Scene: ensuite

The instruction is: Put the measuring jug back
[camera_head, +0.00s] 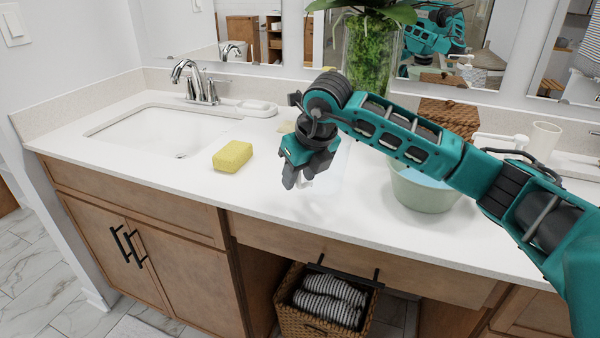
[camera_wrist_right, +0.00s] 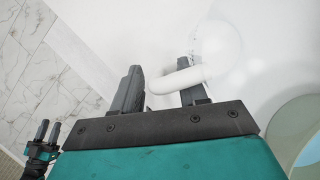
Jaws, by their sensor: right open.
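The measuring jug (camera_head: 333,172) is a pale, clear vessel on the white counter, faint and partly hidden behind my right gripper (camera_head: 302,180). In the right wrist view the jug (camera_wrist_right: 218,48) shows as a whitish, see-through round body with a thick white handle (camera_wrist_right: 176,81). My right gripper (camera_wrist_right: 160,88) is open, and the handle reaches into the gap between its fingers. I cannot tell whether either finger touches it. My left gripper (camera_wrist_right: 48,131) shows small at the lower left of the right wrist view; its opening is unclear.
A yellow sponge (camera_head: 232,155) lies left of my right gripper, beside the sink (camera_head: 165,132). A pale green bowl (camera_head: 425,190) of bluish water stands to the right under my right arm. A plant vase (camera_head: 372,60) and wicker box (camera_head: 450,115) stand behind.

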